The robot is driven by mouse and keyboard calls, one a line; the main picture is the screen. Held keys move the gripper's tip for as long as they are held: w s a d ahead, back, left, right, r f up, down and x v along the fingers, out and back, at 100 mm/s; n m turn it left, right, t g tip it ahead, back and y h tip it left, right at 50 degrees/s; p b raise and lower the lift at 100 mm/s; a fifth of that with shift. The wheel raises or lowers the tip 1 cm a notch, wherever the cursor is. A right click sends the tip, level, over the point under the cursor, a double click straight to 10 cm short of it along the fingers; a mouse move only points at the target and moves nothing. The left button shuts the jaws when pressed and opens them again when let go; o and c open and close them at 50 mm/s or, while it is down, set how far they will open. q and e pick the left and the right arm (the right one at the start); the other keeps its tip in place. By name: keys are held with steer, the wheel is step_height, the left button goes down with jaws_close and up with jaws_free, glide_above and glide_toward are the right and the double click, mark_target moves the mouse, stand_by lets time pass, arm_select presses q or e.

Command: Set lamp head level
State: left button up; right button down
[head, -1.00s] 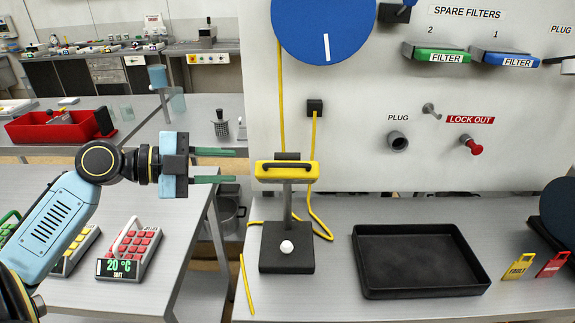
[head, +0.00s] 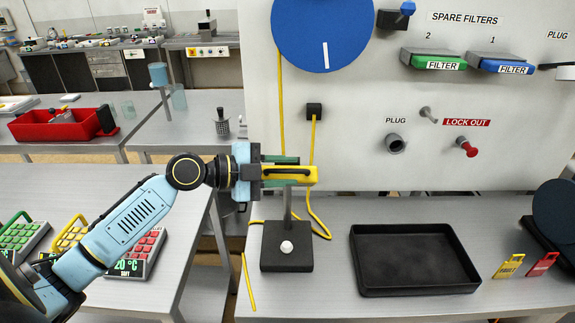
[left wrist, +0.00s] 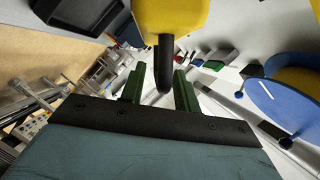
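The lamp head (head: 307,175) is a yellow block with a black bar handle, on a grey post above a black base (head: 287,258) with a white knob. From the front it looks about level; its pitch is hard to tell. My left gripper (head: 288,171) reaches in from the left, with one finger above and one below the handle. In the left wrist view the gripper (left wrist: 160,90) is open, with the black handle (left wrist: 164,65) between its green fingertips and gaps on both sides. The yellow head (left wrist: 175,15) lies beyond. My right gripper is not in view.
A black tray (head: 415,290) lies right of the lamp, with yellow (head: 509,266) and red (head: 541,265) tags beyond it. A yellow cord (head: 247,285) runs around the base. A blue disc (head: 322,30) is on the panel above. Keypads stand on the left table.

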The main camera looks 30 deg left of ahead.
arm_select(q)
steer(key=shift+w+d+f, duration=0.1)
steer(key=shift+w+d, duration=0.2)
steer(key=shift+d, duration=0.05)
jaws_close()
stand_by(0.3)
